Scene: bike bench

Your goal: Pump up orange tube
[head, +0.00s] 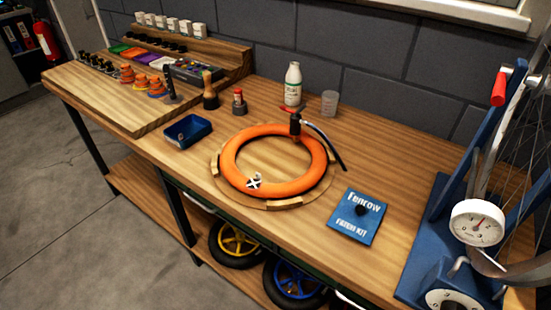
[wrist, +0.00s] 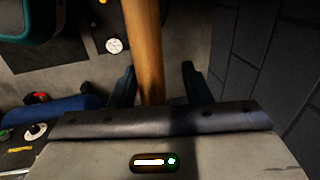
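The orange tube (head: 236,170) lies flat as a ring on a round wooden stand (head: 217,181) on the bench. A dark pump head or valve fitting (head: 295,126) stands at its far edge, with a black hose (head: 330,147) curving off to the right. A white patch with a dark mark (head: 254,182) is on the tube's near side. My gripper (wrist: 160,78) shows in the wrist view only, with its two dark fingers wide apart. A wooden strip (wrist: 145,40) shows between or beyond them; I cannot tell its distance. The tube is not visible there.
A blue patch kit (head: 359,216) lies right of the stand and a blue tray (head: 188,131) left. A bottle (head: 292,84) and a clear cup (head: 329,103) stand behind. A blue wheel stand with a dial gauge (head: 478,222) takes the right end.

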